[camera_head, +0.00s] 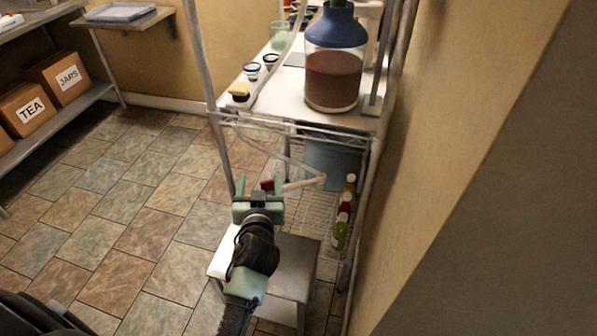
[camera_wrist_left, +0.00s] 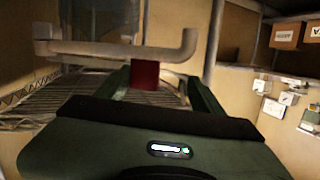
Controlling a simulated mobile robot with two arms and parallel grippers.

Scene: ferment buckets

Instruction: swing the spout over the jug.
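The spout is a pale bent pipe (camera_head: 303,184) below the upper shelf of the wire rack; it also crosses the left wrist view (camera_wrist_left: 110,50). A red block (camera_head: 267,185) is at its near end and shows between my fingers in the left wrist view (camera_wrist_left: 145,75). My left gripper (camera_head: 259,184) is open, its fingers spread either side of the red block; contact cannot be told. A bluish container (camera_head: 330,160), possibly the jug, stands behind the spout on the rack, partly hidden. My right gripper is not in view.
A large bottle of brown liquid (camera_head: 332,80) stands on the rack's top. Small bottles (camera_head: 345,208) line the lower rack by the right wall. A low stool (camera_head: 300,262) is under my left arm. Tiled floor (camera_head: 130,200) is clear at left.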

